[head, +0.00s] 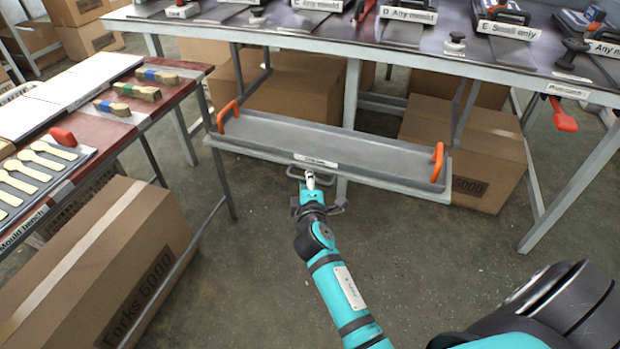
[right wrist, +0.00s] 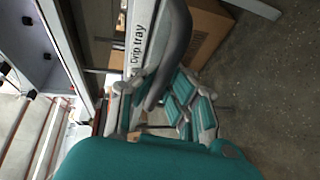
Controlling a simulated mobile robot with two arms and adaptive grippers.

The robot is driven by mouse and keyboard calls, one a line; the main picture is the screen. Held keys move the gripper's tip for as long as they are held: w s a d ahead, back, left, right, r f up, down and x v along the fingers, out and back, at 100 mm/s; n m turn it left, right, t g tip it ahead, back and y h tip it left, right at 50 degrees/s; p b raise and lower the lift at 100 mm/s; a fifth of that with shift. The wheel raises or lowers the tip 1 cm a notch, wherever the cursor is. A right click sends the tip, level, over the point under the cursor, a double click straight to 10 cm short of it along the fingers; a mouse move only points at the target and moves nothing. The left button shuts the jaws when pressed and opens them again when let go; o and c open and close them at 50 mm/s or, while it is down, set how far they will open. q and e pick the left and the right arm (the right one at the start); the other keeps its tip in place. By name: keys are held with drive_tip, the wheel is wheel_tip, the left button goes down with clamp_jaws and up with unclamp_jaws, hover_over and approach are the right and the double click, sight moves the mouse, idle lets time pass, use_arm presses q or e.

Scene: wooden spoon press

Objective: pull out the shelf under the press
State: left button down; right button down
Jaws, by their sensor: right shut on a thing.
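The shelf (head: 330,142) is a long, shallow grey tray with an orange handle at each end. It sits low in front of the bench, and a bench leg passes behind it. Its front label reads "Drip tray" in the right wrist view (right wrist: 137,45). A grey loop handle (head: 294,173) is on the middle of its front edge, and shows large in the right wrist view (right wrist: 178,45). My right gripper (head: 310,180) is shut on this front handle; its teal fingers also show in the right wrist view (right wrist: 152,95). My left gripper is not in view.
The bench (head: 420,60) above carries labelled moulds. Cardboard boxes (head: 490,140) stand under it. On the left, a red-topped table (head: 120,130) holds wooden spoons and brushes, with a large box (head: 110,260) below. The floor (head: 430,250) in front of the shelf is clear.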

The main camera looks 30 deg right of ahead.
drive_tip(key=shift+a+f, duration=0.15)
drive_tip(key=shift+a, duration=0.1)
drive_tip(key=c, duration=1.5)
unclamp_jaws()
drive_tip(key=shift+s+a+r, duration=0.1)
drive_tip(key=shift+s+r, duration=0.1)
drive_tip(key=shift+o, duration=0.8)
